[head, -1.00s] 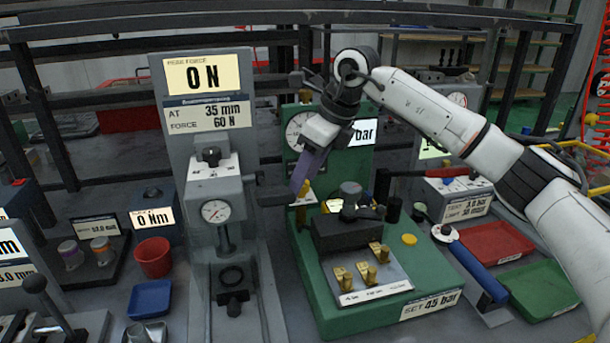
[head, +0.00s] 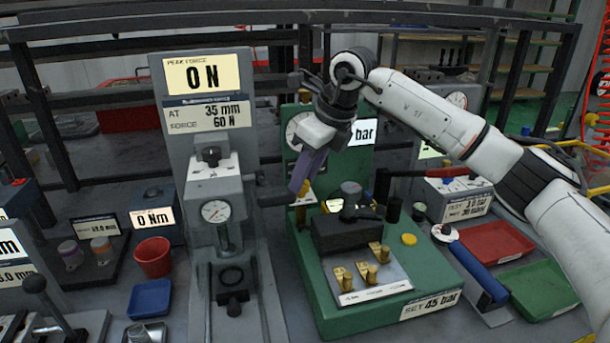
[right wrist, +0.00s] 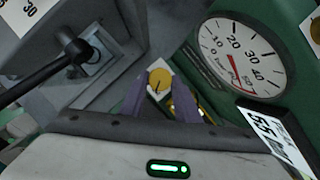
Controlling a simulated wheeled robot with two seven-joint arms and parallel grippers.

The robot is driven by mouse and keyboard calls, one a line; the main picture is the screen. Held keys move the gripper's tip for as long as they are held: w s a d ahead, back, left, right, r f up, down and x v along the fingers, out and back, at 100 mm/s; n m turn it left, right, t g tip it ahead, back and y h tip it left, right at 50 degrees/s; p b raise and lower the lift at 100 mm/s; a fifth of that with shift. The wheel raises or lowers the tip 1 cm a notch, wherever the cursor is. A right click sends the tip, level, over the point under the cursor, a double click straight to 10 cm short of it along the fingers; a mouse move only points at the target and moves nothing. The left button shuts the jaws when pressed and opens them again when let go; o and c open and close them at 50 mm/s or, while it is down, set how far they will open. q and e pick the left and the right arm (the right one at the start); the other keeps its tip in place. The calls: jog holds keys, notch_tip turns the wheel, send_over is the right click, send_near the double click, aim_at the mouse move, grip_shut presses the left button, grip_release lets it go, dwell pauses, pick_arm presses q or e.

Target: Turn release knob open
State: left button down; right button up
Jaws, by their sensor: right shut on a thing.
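My right gripper (head: 299,189) reaches down at the front of the green test stand (head: 366,170), its purple fingers tilted. In the right wrist view, the purple fingers (right wrist: 160,84) are on either side of a round yellow knob (right wrist: 160,79) with a dark mark, set on a white plate. I take it as the release knob, and the gripper is shut on it. In the head view the fingers mostly hide the knob. A pressure gauge (right wrist: 243,58) and a label reading 55 (right wrist: 268,134) are close by. My left gripper is not in view.
A grey force press (head: 212,165) stands close on the left; its black lever (right wrist: 42,72) shows in the right wrist view. On the green base are a black block (head: 345,234), several brass fittings (head: 370,272) and a yellow disc (head: 409,239). Red (head: 497,243) and green (head: 537,289) trays lie right.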

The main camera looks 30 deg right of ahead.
jog(key=m, duration=0.2)
jog(key=m+h, duration=0.1)
jog(key=m, duration=0.1)
jog(key=m+h, duration=0.1)
jog(key=m, duration=0.1)
jog(key=shift+a+t, duration=0.3)
jog(key=shift+a, duration=0.05)
jog(key=m+h, duration=0.1)
jog(key=m, duration=0.2)
jog(key=m+h, duration=0.1)
jog(key=m, duration=0.2)
jog(key=shift+a+g+h, duration=0.2)
jog(key=shift+g+h, duration=0.2)
jog(key=shift+w+m, duration=0.1)
jog(key=shift+m, duration=0.3)
jog(key=o, duration=1)
jog(key=shift+o, duration=0.2)
jog(key=shift+r, duration=0.1)
jog(key=v, duration=1)
jog(key=shift+r, duration=0.1)
